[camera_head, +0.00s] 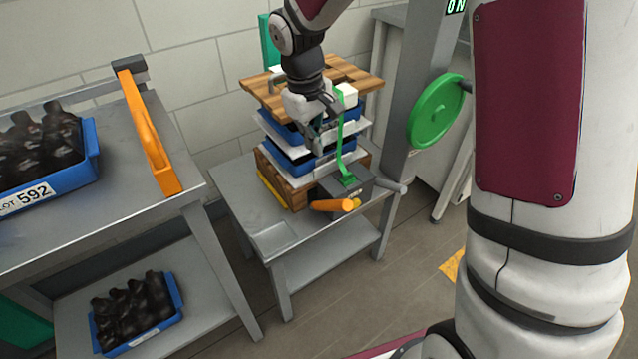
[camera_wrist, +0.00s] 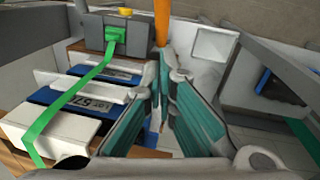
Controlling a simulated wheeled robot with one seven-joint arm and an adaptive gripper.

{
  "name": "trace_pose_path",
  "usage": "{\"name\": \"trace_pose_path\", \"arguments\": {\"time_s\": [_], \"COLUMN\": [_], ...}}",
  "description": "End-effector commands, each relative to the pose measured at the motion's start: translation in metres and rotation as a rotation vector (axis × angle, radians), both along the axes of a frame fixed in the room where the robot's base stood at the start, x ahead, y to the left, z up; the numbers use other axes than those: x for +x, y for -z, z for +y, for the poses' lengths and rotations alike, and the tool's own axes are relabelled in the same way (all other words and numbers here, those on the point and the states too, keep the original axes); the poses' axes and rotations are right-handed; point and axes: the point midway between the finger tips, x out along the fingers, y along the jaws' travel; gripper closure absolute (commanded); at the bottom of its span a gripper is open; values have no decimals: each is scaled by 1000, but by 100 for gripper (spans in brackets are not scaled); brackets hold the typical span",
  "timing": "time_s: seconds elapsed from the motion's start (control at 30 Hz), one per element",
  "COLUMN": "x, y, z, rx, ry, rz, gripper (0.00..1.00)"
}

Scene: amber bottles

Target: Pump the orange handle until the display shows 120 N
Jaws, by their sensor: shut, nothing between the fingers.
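The orange handle (camera_head: 332,205) sticks out from the front of a dark grey box (camera_head: 372,194) on the low metal table. It also shows at the top of the wrist view (camera_wrist: 161,22), beyond my fingertips. The display (camera_head: 456,6) is high on a grey post and partly cut by the top edge; its green characters seem to read 0 N. My gripper (camera_head: 315,148) is shut and empty, beside the strapped stack and above and behind the handle. Its teal-padded fingers (camera_wrist: 164,78) show close in the wrist view, apart from the handle.
A green strap (camera_head: 341,140) runs over a stack of wooden boards (camera_head: 365,82) and blue trays to a green buckle. A green wheel (camera_head: 437,110) is on the post. Another bench at left holds an orange bar (camera_head: 150,140) and a blue crate (camera_head: 90,145) of dark bottles.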

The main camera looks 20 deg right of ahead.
Motion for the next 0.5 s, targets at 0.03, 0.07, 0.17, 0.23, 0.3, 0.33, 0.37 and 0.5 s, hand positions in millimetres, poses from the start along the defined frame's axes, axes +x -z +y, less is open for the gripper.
{"name": "trace_pose_path", "arguments": {"time_s": [0.03,0.07,0.17,0.23,0.3,0.33,0.37,0.5], "x": [0,0,0,0,0,1,1,2], "y": [0,0,3,8,16,21,26,53], "z": [0,0,0,-1,-2,-2,-3,-7], "rx": [1,1,1,1,1,2,1,1], "ry": [0,0,0,0,0,0,0,1], "rz": [0,0,0,2,4,3,4,5], "gripper": [100,100,100,100,100,100,100,100]}}
